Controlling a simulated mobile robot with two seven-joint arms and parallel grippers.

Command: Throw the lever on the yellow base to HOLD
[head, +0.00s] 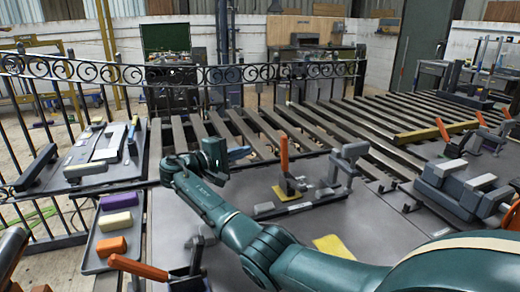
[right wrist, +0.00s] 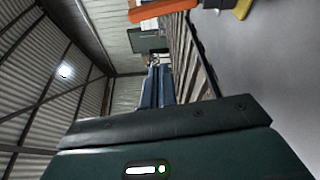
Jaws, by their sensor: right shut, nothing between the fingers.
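The lever with an orange handle (head: 284,155) stands nearly upright on its yellow base (head: 280,194), on a dark plate in the middle of the bench. Small pale labels lie by it; I cannot read them. My right gripper (head: 240,153) is shut and empty, to the left of the handle and apart from it. In the right wrist view, the shut fingers (right wrist: 155,88) point away toward the far wall. An orange bar, likely the handle (right wrist: 162,10), and a yellow patch (right wrist: 243,9) show at the top edge. My left gripper is not in view.
A grey clamp-like post (head: 347,165) stands just right of the lever. Another orange-handled lever (head: 137,268) is at the front left, beside a tray (head: 90,262) of coloured blocks. Grey blocks (head: 460,190) stand at the right. A scrolled iron railing (head: 110,72) runs behind.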

